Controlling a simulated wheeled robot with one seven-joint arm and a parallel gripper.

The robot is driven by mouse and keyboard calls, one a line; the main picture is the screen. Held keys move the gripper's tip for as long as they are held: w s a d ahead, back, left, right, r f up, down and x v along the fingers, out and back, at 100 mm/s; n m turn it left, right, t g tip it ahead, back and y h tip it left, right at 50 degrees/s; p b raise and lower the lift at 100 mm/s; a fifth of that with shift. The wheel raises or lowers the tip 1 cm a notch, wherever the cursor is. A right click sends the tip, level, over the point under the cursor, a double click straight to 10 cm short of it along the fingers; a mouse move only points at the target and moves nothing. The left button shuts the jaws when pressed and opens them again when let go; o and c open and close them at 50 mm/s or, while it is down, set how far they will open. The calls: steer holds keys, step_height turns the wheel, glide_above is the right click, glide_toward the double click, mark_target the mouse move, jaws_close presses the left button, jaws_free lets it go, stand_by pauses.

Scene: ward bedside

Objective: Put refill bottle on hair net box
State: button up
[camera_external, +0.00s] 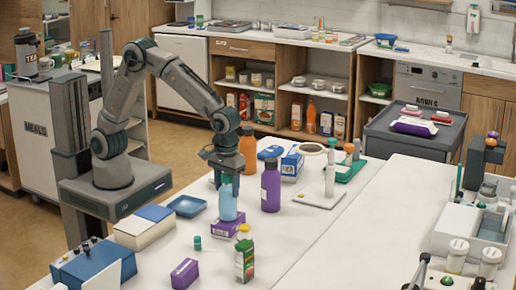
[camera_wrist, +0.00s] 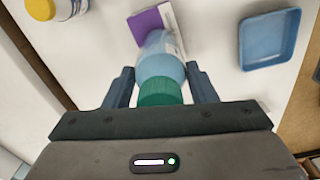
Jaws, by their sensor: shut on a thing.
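The refill bottle appears to be the light blue bottle (camera_external: 227,205) with a green cap; it also shows in the wrist view (camera_wrist: 160,62). My gripper (camera_external: 225,168) is shut on it near the cap, with a finger on each side in the wrist view (camera_wrist: 160,75). The bottle hangs roughly upright. Just below it is a purple and white box (camera_external: 225,229), likely the hair net box, partly hidden behind the bottle in the wrist view (camera_wrist: 150,24). I cannot tell whether the bottle's bottom touches the box.
A purple bottle (camera_external: 270,187) and an orange bottle (camera_external: 248,150) stand close behind. A blue tray (camera_external: 187,207) lies to the left. The table's right-centre is clear.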

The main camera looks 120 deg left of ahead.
steer(key=o, duration=1.2)
steer(key=shift+r, duration=0.1)
step_height(320, 180, up, 11)
steer(key=shift+r, duration=0.4)
steer(key=shift+s+r, duration=0.25)
steer(key=shift+s, duration=0.05)
steer(key=s+f+m+t, duration=0.1)
steer(key=s+m, duration=0.4)
steer(key=s, duration=0.3)
steer(key=s+f+m+t, duration=0.1)
steer(key=s+m, duration=0.4)
steer(key=s, duration=0.4)
steer(key=s+f+m+t, duration=0.1)
steer(key=s+m, duration=0.5)
steer(key=s, duration=0.3)
steer(key=shift+s+a+f, duration=0.15)
steer(key=shift+s+f, duration=0.1)
steer(key=shift+f, duration=0.05)
